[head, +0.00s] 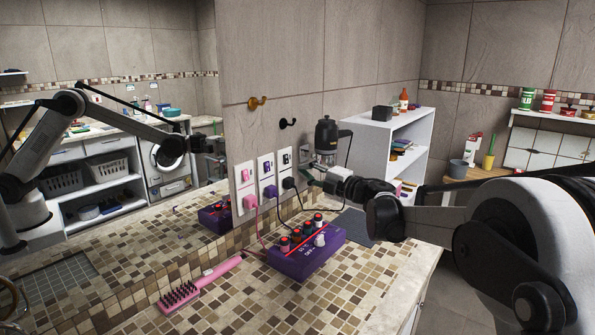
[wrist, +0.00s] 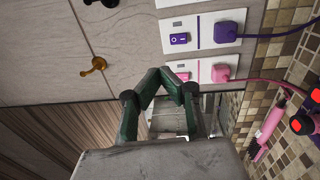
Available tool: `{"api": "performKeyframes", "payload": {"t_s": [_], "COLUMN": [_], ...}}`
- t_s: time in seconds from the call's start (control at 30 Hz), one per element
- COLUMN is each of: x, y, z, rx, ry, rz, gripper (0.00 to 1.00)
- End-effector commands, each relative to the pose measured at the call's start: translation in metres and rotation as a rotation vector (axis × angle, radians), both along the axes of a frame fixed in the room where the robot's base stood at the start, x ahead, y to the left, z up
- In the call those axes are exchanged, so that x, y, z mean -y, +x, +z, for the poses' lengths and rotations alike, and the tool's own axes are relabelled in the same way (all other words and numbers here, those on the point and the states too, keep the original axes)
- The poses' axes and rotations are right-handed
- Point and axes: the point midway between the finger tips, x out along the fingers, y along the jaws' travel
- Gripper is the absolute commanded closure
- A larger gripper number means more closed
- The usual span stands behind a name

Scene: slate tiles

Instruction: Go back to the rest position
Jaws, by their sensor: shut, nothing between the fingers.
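My gripper (head: 312,170) is at the end of my arm, which reaches in from the right in the head view. It is held in the air above the tiled counter (head: 375,290), near the wall with the sockets. In the wrist view my gripper's dark green fingers (wrist: 176,82) are shut with nothing between them. A large mirror (head: 110,40) on the left reflects my arm.
A pink plug (head: 250,202), a purple plug (head: 270,191) and a black plug (head: 288,184) sit in wall sockets. Their cords run near a purple box (head: 300,262) with red-topped knobs. A pink brush (head: 200,285) lies on the counter. Two hooks, gold (head: 257,103) and black (head: 287,123), project above.

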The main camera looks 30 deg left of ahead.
Motion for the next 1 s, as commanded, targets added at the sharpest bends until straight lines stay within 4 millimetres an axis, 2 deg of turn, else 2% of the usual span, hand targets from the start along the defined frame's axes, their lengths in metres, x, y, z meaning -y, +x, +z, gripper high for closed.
{"api": "performKeyframes", "payload": {"t_s": [0.53, 0.67, 0.77, 0.87, 1.0], "x": [0.002, 0.01, 0.032, 0.069, 0.131], "y": [0.0, 0.005, 0.016, 0.032, 0.049], "z": [0.0, 0.01, 0.033, 0.066, 0.108], "rx": [0.0, -0.011, -0.04, -0.089, -0.174], "ry": [0.0, 0.013, 0.045, 0.096, 0.175], "rz": [-0.001, -0.028, -0.097, -0.206, -0.374], "gripper": [1.0, 1.0, 1.0, 1.0, 1.0]}}
